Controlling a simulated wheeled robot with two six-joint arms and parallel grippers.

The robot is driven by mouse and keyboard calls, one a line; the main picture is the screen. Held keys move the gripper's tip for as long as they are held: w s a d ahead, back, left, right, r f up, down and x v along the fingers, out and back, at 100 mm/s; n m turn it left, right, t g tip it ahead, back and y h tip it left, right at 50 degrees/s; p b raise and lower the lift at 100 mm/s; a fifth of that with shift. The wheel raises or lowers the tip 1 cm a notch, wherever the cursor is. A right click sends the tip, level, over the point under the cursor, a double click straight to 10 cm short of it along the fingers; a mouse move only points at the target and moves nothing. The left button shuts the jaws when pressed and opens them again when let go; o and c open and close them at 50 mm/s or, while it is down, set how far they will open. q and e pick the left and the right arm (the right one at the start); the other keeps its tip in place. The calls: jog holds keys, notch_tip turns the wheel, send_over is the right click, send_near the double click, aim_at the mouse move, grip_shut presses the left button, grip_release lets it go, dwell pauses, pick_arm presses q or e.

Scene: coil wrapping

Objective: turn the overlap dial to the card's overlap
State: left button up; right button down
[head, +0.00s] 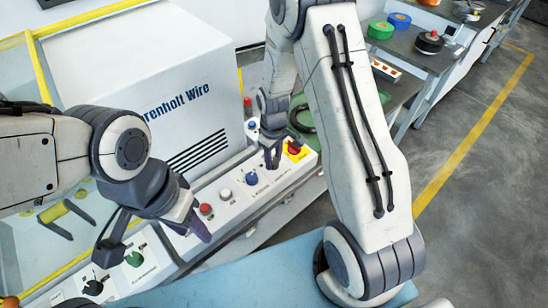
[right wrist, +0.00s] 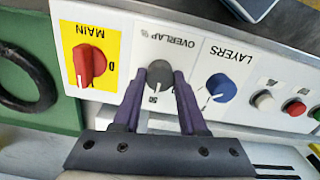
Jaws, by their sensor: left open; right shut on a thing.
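The overlap dial (right wrist: 159,74) is a round grey knob on the white panel, upside down in the right wrist view, under the label "OVERLAP %". My right gripper (right wrist: 158,84) is shut on it, one purple finger on each side. A scale mark, seemingly "50", shows near the dial; its exact setting is unclear. In the head view my right gripper (head: 272,161) is at the panel and hides the dial. My left gripper (head: 155,240) is open and empty, above the front part of the panel. I cannot make out the card in either view.
The red main switch (right wrist: 90,64) on its yellow plate and the blue layers knob (right wrist: 221,87) flank the dial closely. A white button (right wrist: 264,100) and red button (right wrist: 294,108) follow. A green knob (head: 134,258) sits near my left gripper. A side bench (head: 410,50) stands at upper right.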

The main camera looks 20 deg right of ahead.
aim_at(274, 160)
dwell(0.3)
jog(key=shift+c, duration=2.2)
grip_release()
notch_tip(274, 160, up, 11)
jog(key=shift+f+b, duration=0.2)
jog(key=shift+b, duration=0.25)
jog(key=s+a+r+n, duration=0.1)
jog(key=s+a+r, duration=0.6)
jog(key=s+a, duration=0.5)
jog(key=s+a+r+y, duration=0.1)
jog(key=s+a+r, duration=0.1)
jog(key=s, duration=0.9)
jog(key=shift+s+r+n, duration=0.15)
jog(key=shift+s+n, duration=0.1)
jog(key=shift+n, duration=0.15)
